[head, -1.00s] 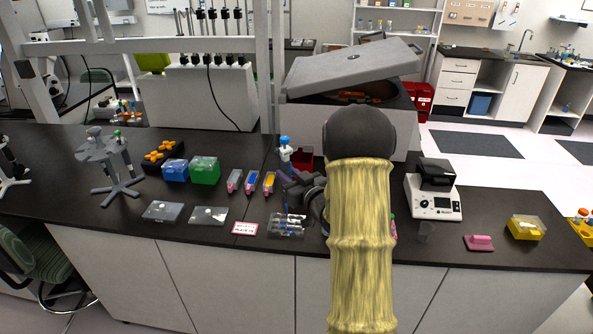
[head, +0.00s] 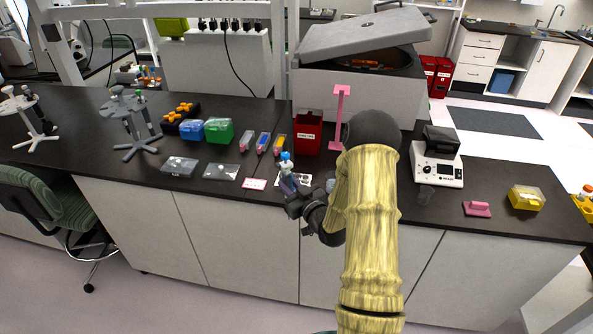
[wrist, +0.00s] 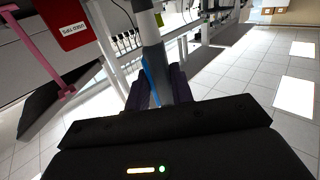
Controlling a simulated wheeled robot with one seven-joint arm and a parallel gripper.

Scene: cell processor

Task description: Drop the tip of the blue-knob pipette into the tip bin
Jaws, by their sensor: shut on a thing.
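The blue-knob pipette (head: 287,172) is in my gripper (head: 294,194), which is shut on its body. It stands roughly upright at the bench's front edge, blue knob on top. In the wrist view the grey and white pipette (wrist: 150,38) rises between the dark fingers (wrist: 157,88). Its lower end and tip are hidden in the head view and cannot be made out in the wrist view. The red tip bin (head: 307,134) stands on the bench behind and to the right of the pipette, apart from it. Its "USED TIPS" label shows in the wrist view (wrist: 66,22).
A pink stand (head: 338,118) rises just right of the bin. Tube racks (head: 263,143) lie left of it, and a large grey centrifuge (head: 355,85) is behind. A white device (head: 437,165) is at right. The floor before the bench is clear.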

